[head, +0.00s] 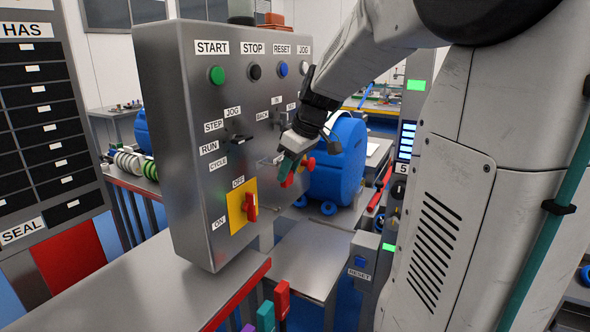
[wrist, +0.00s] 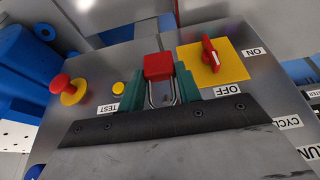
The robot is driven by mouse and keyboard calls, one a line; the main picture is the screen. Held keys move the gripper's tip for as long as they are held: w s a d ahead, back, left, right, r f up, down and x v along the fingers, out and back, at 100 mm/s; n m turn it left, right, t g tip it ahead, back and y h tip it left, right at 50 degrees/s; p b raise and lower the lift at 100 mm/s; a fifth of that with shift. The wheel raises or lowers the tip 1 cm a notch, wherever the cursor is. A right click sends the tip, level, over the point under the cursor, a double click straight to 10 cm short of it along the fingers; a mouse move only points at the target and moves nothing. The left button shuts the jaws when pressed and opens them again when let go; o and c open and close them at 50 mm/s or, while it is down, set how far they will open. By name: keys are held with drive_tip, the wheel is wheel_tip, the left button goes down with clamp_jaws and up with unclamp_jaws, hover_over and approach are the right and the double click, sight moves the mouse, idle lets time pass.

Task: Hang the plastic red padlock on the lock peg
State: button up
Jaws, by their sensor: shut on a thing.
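The red padlock (wrist: 158,66) is between the teal fingertips of my gripper (wrist: 156,90) in the wrist view, with its metal shackle (wrist: 163,94) toward the palm. In the head view my gripper (head: 290,165) is in front of the grey control panel, with the red padlock (head: 287,181) showing at its tips. Beyond the padlock in the wrist view, to the right, is the yellow plate (wrist: 226,70) with its red rotary switch (wrist: 211,55). I cannot make out the lock peg in either view.
The steel control box (head: 200,150) carries buttons and knobs. A red mushroom button (wrist: 60,82) stands out left of my gripper in the wrist view. A blue rounded machine (head: 338,165) is behind. Coloured upright pieces (head: 282,299) stand at the bench's front edge. The bench top (head: 130,290) is clear.

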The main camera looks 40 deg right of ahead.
sight(277, 164)
drive_tip(key=shift+w+a+f, duration=0.1)
drive_tip(key=shift+w+a, duration=0.2)
drive_tip(key=shift+w, duration=0.5)
drive_tip(key=shift+w+a+f, duration=0.1)
drive_tip(key=shift+w+a, duration=0.2)
drive_tip(key=shift+w, duration=0.5)
drive_tip(key=shift+w+a+f, duration=0.25)
drive_tip(key=shift+w+f, duration=0.35)
drive_tip(key=shift+f, duration=0.25)
drive_tip(key=shift+f, duration=0.2)
drive_tip(key=o, duration=1.4)
drive_tip(key=shift+r, duration=0.1)
drive_tip(key=shift+f, duration=0.35)
